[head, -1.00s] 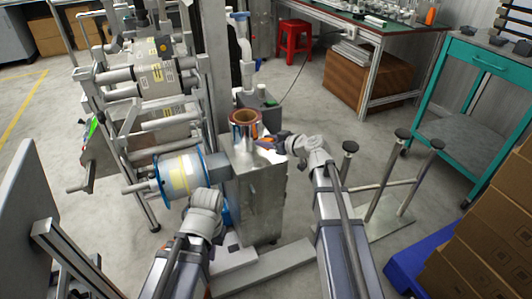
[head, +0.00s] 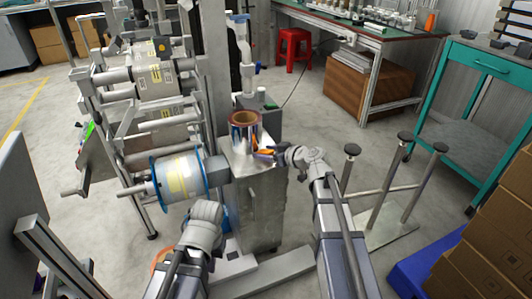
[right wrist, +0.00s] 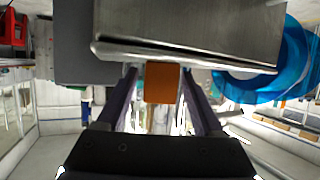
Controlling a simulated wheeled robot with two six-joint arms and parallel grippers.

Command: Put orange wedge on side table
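The orange wedge (right wrist: 162,82) shows in the right wrist view between the two dark fingers of my right gripper (right wrist: 161,88), with a narrow gap on each side. My right gripper is open around it. In the head view a small orange patch of the wedge (head: 266,153) shows at the right edge of the metal cabinet's top, at the tips of my right gripper (head: 272,152). The fingers partly hide it there. My left gripper (head: 207,212) is low in front of the cabinet, its fingers not clearly visible.
A copper-coloured roll (head: 245,134) stands on the metal cabinet (head: 262,205) beside the wedge. A blue-rimmed reel (head: 180,180) is left of it. A teal table (head: 475,62) stands at the right, behind metal posts (head: 378,185). Cardboard boxes (head: 480,250) fill the lower right.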

